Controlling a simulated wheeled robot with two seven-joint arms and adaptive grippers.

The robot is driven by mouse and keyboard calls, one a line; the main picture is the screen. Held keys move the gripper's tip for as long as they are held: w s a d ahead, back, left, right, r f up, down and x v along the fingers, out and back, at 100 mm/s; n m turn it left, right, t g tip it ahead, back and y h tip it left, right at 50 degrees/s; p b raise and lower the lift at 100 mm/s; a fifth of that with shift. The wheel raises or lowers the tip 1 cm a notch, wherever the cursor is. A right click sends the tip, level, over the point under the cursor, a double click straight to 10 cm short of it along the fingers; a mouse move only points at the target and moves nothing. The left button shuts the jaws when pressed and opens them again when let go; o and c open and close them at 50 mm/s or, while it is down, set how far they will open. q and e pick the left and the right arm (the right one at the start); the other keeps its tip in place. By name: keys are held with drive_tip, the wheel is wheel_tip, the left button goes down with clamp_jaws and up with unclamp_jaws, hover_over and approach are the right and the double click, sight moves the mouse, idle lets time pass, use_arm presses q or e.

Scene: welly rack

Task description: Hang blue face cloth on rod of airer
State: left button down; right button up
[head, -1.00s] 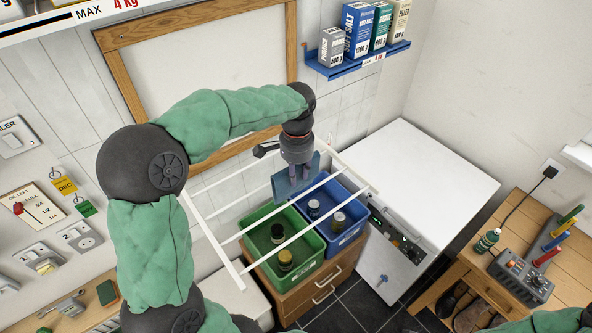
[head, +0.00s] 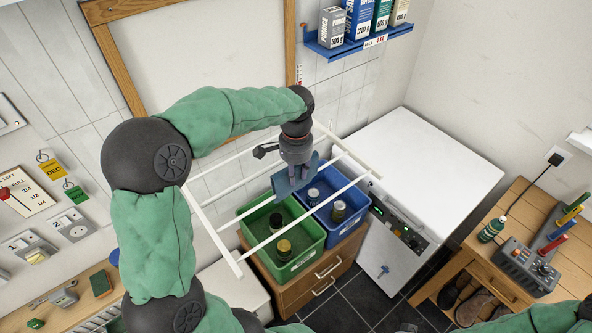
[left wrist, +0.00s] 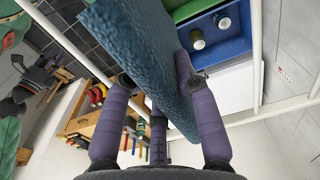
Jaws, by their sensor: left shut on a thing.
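The blue face cloth (head: 283,187) hangs from my left gripper (head: 300,172) above the airer, among its white rods. In the left wrist view the cloth (left wrist: 135,60) is a thick textured sheet between the purple fingers of my left gripper (left wrist: 160,85), which is shut on it. The white airer (head: 228,250) has several parallel rods and sticks out over the crates. The cloth overlaps the middle rod (head: 245,211) in the head view; I cannot tell whether they touch. White bars (left wrist: 257,60) also show beside the cloth in the wrist view. My right gripper is not in view.
Below the airer, a green crate (head: 315,246) and a blue crate (head: 357,236) with jars stand on a wooden drawer unit (head: 325,278). A white cabinet (head: 440,165) stands to the right. A blue shelf (head: 345,50) with boxes is on the wall above.

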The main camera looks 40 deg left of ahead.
sight(296, 189)
use_arm(q)
drive_tip(key=shift+f+b, duration=2.3)
drive_tip(key=shift+f, duration=1.4)
drive_tip(key=c, duration=0.9)
unclamp_jaws()
drive_tip(key=shift+o, duration=0.2)
wheel_tip(296, 189, up, 12)
